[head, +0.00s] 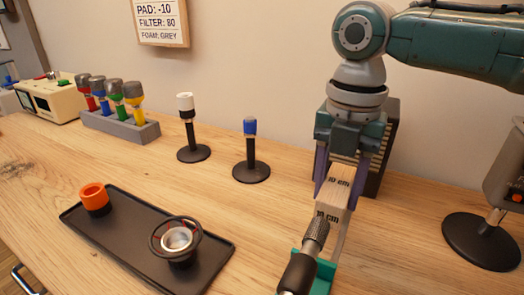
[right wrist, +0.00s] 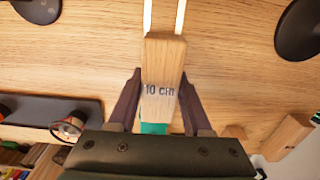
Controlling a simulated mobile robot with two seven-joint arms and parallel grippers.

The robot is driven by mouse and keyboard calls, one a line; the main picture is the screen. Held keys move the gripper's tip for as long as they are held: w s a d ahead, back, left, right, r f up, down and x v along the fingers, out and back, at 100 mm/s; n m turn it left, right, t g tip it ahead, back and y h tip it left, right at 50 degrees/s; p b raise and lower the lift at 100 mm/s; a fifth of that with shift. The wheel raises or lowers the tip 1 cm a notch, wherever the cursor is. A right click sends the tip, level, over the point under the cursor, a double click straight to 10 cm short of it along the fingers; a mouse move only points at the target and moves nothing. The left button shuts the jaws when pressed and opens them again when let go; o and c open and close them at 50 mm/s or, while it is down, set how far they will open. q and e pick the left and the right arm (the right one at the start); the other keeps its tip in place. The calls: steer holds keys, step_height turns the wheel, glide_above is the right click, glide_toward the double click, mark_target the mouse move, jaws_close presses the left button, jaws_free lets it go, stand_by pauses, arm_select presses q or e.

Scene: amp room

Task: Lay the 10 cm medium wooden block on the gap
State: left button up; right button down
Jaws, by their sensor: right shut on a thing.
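My right gripper (head: 340,190) points down and is shut on a pale wooden block (head: 342,172) marked "10 cm". In the right wrist view the block (right wrist: 163,85) stands out between the two dark fingers (right wrist: 163,105). In the head view a second "10 cm" mark shows lower on the wood; I cannot tell whether it is another face or another block. Two pale rails show beyond the block in the wrist view (right wrist: 164,14). A teal-green piece (head: 323,275) lies below the block. I cannot make out the gap clearly. My left gripper is not in view.
A dark handle with a knurled metal end (head: 314,236) stands in front. Two black stands (head: 187,136) (head: 251,155) are behind. More wooden pieces (right wrist: 287,137) show in the wrist view.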

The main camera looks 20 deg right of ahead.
step_height(320, 180, down, 3)
steer(key=b, duration=0.2)
steer(key=shift+f+b, duration=0.15)
steer(key=shift+b, duration=0.2)
steer(key=shift+f+b, duration=0.6)
steer(key=shift+f, duration=0.45)
steer(key=shift+c, duration=1.3)
jaws_free()
